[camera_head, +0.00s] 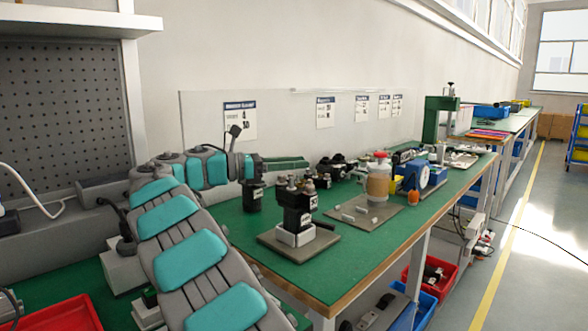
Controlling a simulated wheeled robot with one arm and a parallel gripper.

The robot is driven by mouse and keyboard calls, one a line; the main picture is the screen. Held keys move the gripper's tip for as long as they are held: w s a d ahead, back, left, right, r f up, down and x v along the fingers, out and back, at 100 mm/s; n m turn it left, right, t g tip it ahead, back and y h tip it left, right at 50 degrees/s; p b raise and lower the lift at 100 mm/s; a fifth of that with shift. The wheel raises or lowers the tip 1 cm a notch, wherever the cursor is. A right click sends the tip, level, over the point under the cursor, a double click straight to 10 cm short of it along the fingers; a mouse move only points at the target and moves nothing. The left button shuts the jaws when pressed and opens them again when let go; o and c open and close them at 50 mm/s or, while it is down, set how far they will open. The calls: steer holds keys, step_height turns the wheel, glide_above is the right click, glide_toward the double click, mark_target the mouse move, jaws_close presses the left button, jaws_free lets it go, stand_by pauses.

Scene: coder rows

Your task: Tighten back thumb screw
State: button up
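A black device (299,212) with a white base stands upright on a grey plate (322,243) on the green bench. Several small knob-like parts (296,184) stick up from its top. Which of them is the back thumb screw is too small to tell. My teal and grey arm reaches in from the bottom and bends right behind the device's left side. At its end is a dark part (253,196), apparently my gripper, left of the device and apart from it. Its fingers cannot be made out.
A brown and white jar (378,181) and a blue machine (424,176) stand to the right, with small grey pieces on a plate (357,217) nearby. A clear panel (290,125) stands behind. Red trays (62,318) and bins lie lower. The bench front right of the device is clear.

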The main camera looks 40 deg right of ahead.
steer(key=s+a+r+b, duration=0.1)
steer(key=s+a, duration=0.7)
steer(key=s, duration=0.4)
steer(key=shift+s+a+r, duration=0.2)
steer(key=shift+s, duration=0.1)
steer(key=n+t+h, duration=0.1)
steer(key=n+t, duration=0.8)
steer(key=t, duration=0.4)
glide_toward(279, 177)
steer(key=shift+d, duration=2.35)
steer(key=shift+w+f, duration=0.15)
steer(key=shift+w, duration=0.3)
steer(key=shift+w+d+t, duration=0.35)
steer(key=shift+d+t, duration=0.05)
steer(key=shift+d, duration=0.4)
steer(key=x, duration=0.7)
steer(key=shift+d, duration=0.35)
steer(key=shift+c, duration=0.3)
jaws_close()
